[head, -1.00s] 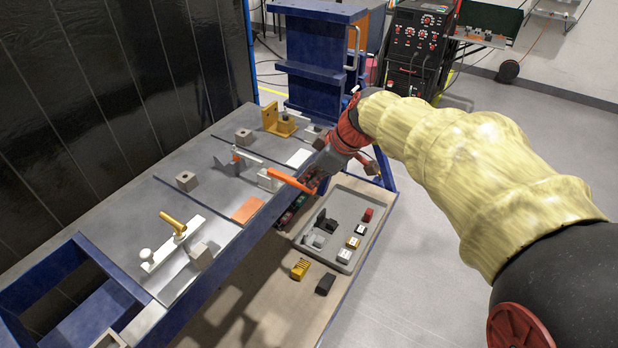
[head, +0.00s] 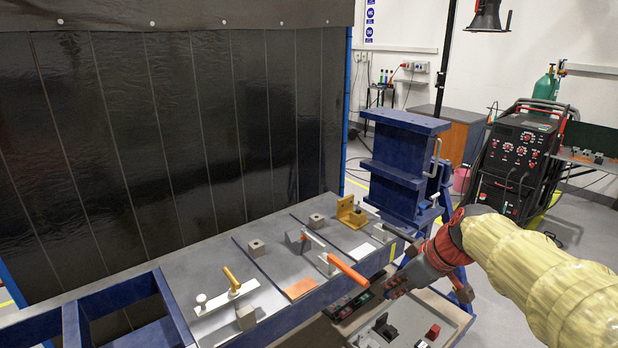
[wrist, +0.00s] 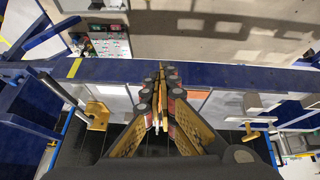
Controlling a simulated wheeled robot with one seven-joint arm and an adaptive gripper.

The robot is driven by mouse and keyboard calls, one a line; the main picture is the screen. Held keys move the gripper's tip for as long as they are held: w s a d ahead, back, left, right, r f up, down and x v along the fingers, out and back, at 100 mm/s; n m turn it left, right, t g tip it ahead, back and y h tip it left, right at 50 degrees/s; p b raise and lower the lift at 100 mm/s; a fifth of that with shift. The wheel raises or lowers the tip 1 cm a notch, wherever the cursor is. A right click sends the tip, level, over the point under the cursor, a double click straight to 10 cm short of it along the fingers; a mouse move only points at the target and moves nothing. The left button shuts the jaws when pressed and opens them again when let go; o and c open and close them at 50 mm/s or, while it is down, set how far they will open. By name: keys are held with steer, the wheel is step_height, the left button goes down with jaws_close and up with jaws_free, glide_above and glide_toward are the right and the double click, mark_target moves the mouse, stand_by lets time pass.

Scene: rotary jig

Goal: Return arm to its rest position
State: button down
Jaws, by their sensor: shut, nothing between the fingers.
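My arm, in a yellow sleeve with a red wrist, reaches in from the right in the head view. My gripper (head: 392,291) is at the front edge of the workbench (head: 220,262), just right of the orange clamp handle (head: 347,271). In the wrist view my gripper's fingers (wrist: 163,76) come together at their tips, shut and empty. A narrow orange strip shows between the fingers there; I cannot tell for certain what it is. The exact gap between gripper and handle is unclear.
The bench carries a gold bracket (head: 350,213), a white clamp with a gold handle (head: 233,281) and several grey blocks. A blue fixture (head: 403,165) stands at its far end. A grey parts tray (head: 440,325) lies lower right. A welding machine (head: 517,165) stands behind.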

steer(key=s+a+m+h, duration=0.1)
steer(key=s+a+m, duration=0.1)
steer(key=s, duration=0.9)
steer(key=s+a+f+m+h, duration=0.1)
steer(key=s+m, duration=0.4)
steer(key=s, duration=0.6)
steer(key=shift+s+a+f+m+h, duration=0.3)
steer(key=shift+s+a+h, duration=0.1)
steer(key=shift+a, duration=0.45)
